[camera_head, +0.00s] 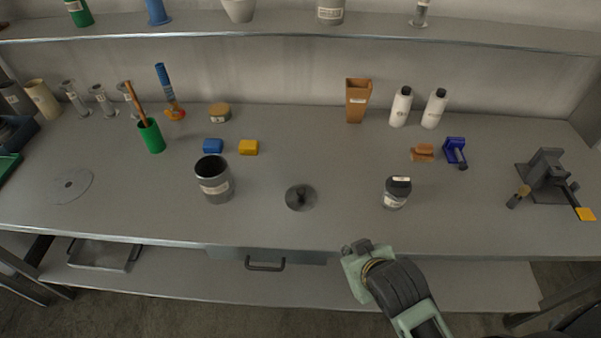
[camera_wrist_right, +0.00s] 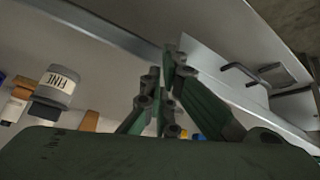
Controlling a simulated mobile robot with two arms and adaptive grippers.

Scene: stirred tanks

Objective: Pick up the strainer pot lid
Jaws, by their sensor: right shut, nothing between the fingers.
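A dark round lid with a small knob (camera_head: 300,197) lies flat on the workbench, near the middle. A dark grey, open-topped pot with a pale label (camera_head: 214,182) stands to its left. My right gripper (camera_head: 357,247) is at the bench's front edge, to the right of the lid and nearer the front, apart from it. In the right wrist view its fingers (camera_wrist_right: 166,85) are closed together with nothing held. I cannot make out the lid in that view. My left gripper is not in view.
A dark-capped jar (camera_head: 395,194) stands right of the lid; in the wrist view its label reads FINE (camera_wrist_right: 58,84). A shelf (camera_head: 290,32) runs along the back. The bench around the lid is clear.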

